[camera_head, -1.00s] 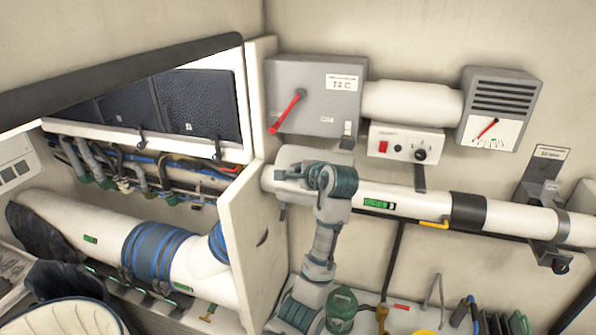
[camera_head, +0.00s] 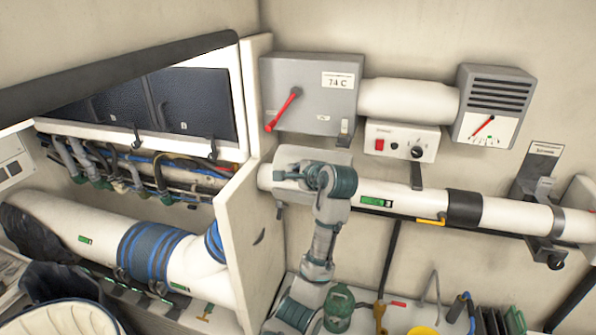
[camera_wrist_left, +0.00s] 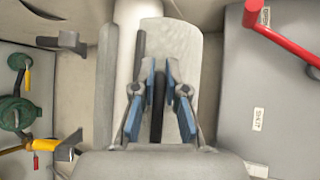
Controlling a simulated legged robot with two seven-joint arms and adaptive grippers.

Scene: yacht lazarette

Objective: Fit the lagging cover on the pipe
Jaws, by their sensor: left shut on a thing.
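The white pipe (camera_head: 405,198) runs along the back wall from the partition to the right. The lagging cover (camera_head: 290,155), a pale grey shell, lies at the pipe's left end, against or around it; I cannot tell how fully it is seated. My left gripper (camera_head: 291,181) is at the cover. In the left wrist view, its blue-padded fingers (camera_wrist_left: 159,92) are shut on a dark upright strip in front of the pale cover (camera_wrist_left: 184,50). The pipe (camera_wrist_left: 127,55) shows beside the cover there. My right gripper is not in view.
A grey box with a red lever (camera_head: 310,95) and a switch box (camera_head: 402,141) hang close above the pipe. A white partition (camera_head: 240,220) stands just left. A yellow-handled valve (camera_head: 430,221), dark band (camera_head: 464,209) and clamp (camera_head: 543,249) are along the pipe. A green-topped fitting (camera_head: 339,303) stands below.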

